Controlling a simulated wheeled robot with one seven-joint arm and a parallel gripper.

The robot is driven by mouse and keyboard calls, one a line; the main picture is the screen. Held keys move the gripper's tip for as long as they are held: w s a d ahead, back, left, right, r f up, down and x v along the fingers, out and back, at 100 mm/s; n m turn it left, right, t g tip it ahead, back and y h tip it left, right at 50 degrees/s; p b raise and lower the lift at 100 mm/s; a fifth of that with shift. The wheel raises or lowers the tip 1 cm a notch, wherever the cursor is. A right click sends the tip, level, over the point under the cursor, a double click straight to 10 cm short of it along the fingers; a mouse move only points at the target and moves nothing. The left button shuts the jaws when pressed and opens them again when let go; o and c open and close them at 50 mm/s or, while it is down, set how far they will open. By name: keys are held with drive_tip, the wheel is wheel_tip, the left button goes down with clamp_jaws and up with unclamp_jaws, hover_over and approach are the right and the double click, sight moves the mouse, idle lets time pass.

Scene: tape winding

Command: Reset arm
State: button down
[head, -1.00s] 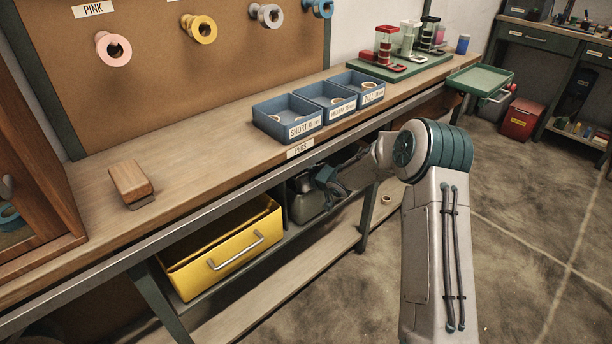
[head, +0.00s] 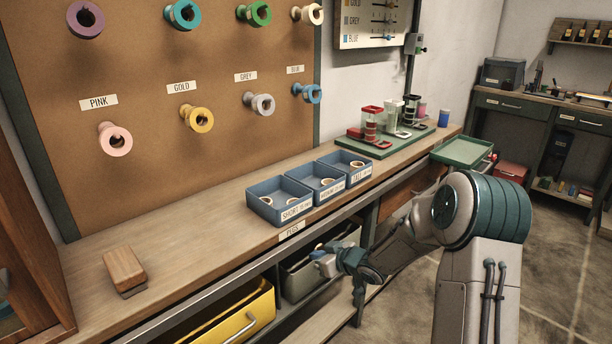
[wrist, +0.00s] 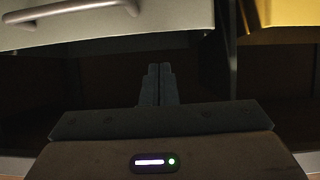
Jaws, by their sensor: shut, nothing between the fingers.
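My gripper (head: 322,254) is in front of the bench's lower shelf, below the front edge of the worktop, at the grey-green drawer bin (head: 300,279). In the wrist view its two dark fingers (wrist: 156,84) are together with nothing between them. The pale front of a drawer with a grey handle (wrist: 75,12) fills the top left of that view, and a yellow drawer (wrist: 280,22) shows at the top right. I cannot tell whether the fingers touch anything.
Three blue peg trays (head: 280,201) stand near the worktop (head: 190,235) edge. A wooden block (head: 124,269) lies at left. The yellow drawer (head: 225,318) sits below. A green tray (head: 462,152) juts out at the far end. Spools hang on the pegboard (head: 150,150).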

drive_tip(key=s+d+r+m+g+h+p, duration=0.1)
drive_tip(key=s+d+r+m+h+p, duration=0.35)
drive_tip(key=r, duration=0.75)
drive_tip(key=s+d+r+m+g+h+p, duration=0.1)
drive_tip(key=s+d+r+h+p, duration=0.55)
drive_tip(key=r, duration=0.65)
drive_tip(key=s+r+m+g+y+p, duration=0.1)
drive_tip(key=s+r+p, duration=0.2)
drive_tip(key=s, duration=0.5)
drive_tip(key=s+r+m+g+y+p, duration=0.1)
drive_tip(key=s+r+p, duration=0.3)
drive_tip(key=s, duration=0.4)
drive_tip(key=s+a+r+m+g+p, duration=0.1)
drive_tip(key=s+r+p, duration=0.3)
drive_tip(key=s, duration=0.4)
drive_tip(key=shift+s+r+g+y, duration=0.25)
drive_tip(key=shift+g+y, duration=0.15)
drive_tip(key=shift+g, duration=0.5)
